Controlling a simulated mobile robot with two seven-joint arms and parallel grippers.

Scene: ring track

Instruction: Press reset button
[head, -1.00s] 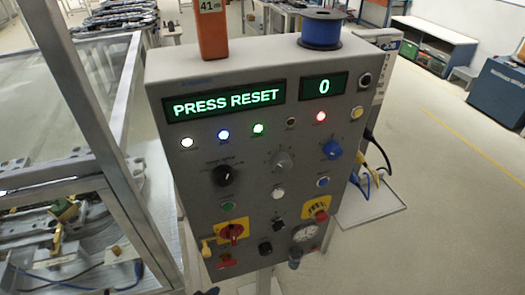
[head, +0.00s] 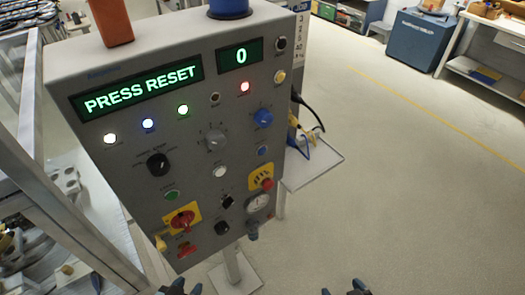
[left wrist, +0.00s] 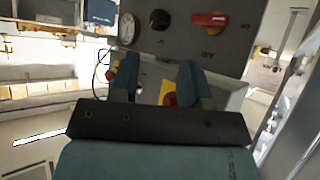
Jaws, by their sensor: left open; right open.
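The grey control panel (head: 187,130) stands upright on a post. Its display (head: 136,90) reads PRESS RESET and a smaller display (head: 240,56) reads 0. The panel carries a blue button (head: 262,150), a white button (head: 219,171) and a green button (head: 172,194); their labels are too small to read. My left gripper (head: 180,288) is low, below the panel's bottom edge, open and empty. The left wrist view shows its two fingers (left wrist: 160,82) apart, with the panel face (left wrist: 185,50) beyond them. My right gripper (head: 345,289) is open and empty at the bottom edge, over the floor.
A side shelf (head: 314,163) with cables juts out right. A metal-framed machine (head: 35,205) stands at left. The floor (head: 410,190) to the right is clear.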

